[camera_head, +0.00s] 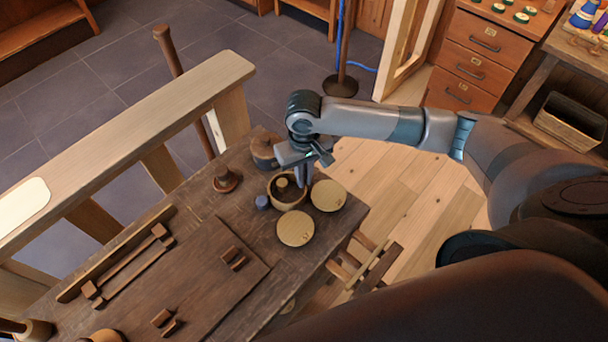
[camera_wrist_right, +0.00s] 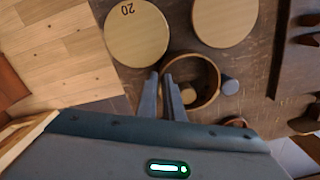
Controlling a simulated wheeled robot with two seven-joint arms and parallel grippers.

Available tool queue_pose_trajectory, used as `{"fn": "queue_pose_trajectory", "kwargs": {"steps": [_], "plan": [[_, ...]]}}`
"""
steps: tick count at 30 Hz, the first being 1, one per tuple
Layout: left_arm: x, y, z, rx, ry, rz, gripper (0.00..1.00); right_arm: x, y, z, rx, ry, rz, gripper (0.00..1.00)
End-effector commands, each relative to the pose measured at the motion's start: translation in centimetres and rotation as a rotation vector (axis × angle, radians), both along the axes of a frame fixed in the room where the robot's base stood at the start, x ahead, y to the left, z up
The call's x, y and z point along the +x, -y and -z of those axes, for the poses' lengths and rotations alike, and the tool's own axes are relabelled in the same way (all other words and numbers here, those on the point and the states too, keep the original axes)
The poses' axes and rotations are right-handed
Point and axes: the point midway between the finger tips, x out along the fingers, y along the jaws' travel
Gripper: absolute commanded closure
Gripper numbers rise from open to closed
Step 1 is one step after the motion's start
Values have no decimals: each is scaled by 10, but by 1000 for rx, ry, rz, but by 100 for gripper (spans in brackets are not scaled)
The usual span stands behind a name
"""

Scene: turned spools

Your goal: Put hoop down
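The hoop (camera_head: 289,204) is a round brown wooden ring near the far right end of the dark workbench (camera_head: 205,235). In the right wrist view the hoop (camera_wrist_right: 207,102) shows from above, with a dark inside. My right gripper (camera_head: 304,185) reaches down at its rim. In the right wrist view its two fingers (camera_wrist_right: 161,76) are close together with the rim's wall between them. A small pale knob (camera_head: 282,183) shows within the ring in the head view. Whether the hoop touches the bench is hard to tell. My left gripper is not in view.
Two pale round discs (camera_head: 295,229) (camera_head: 328,195) lie close beside the hoop. A small blue-grey cylinder (camera_head: 262,202), a brown turned piece (camera_head: 226,180) and a dark pot (camera_head: 264,150) stand nearby. A board with blocks (camera_head: 190,280) fills the bench's nearer left part.

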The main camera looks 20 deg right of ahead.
Motion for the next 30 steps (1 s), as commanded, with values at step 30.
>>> {"fn": "queue_pose_trajectory", "kwargs": {"steps": [30], "plan": [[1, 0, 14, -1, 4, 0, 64, 1, -1, -79, 2, 5, -1, 80]]}}
